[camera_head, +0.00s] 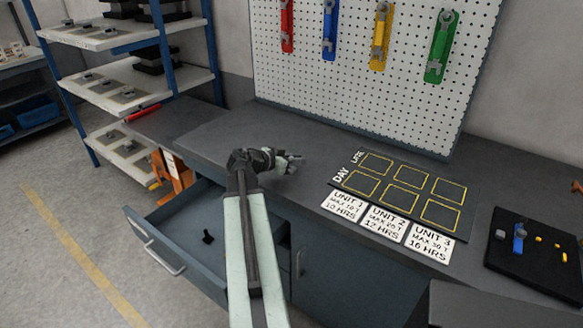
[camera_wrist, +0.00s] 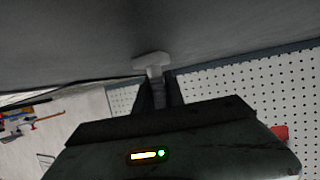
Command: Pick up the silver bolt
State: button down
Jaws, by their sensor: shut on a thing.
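My gripper (camera_head: 284,160) is over the back left part of the grey workbench, just beyond the open drawer. In the wrist view its two dark fingers are shut on the silver bolt (camera_wrist: 152,61). The bolt's pale, wide head sticks out past the fingertips, and its shank runs between the fingers. The grey bench surface fills the top of the wrist view behind the bolt head. I cannot tell whether the bolt touches the bench. In the head view the bolt is hard to make out against the gripper.
An open drawer (camera_head: 170,215) below the bench holds a small dark piece (camera_head: 207,236). A dark board with yellow squares (camera_head: 442,190) and white unit cards (camera_head: 385,222) lie to the right. A black tray (camera_head: 510,262) holds small parts. A pegboard (camera_head: 350,80) with coloured wrenches stands behind.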

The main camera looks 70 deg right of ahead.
notch_tip(320, 180, up, 10)
jog(key=p, duration=1)
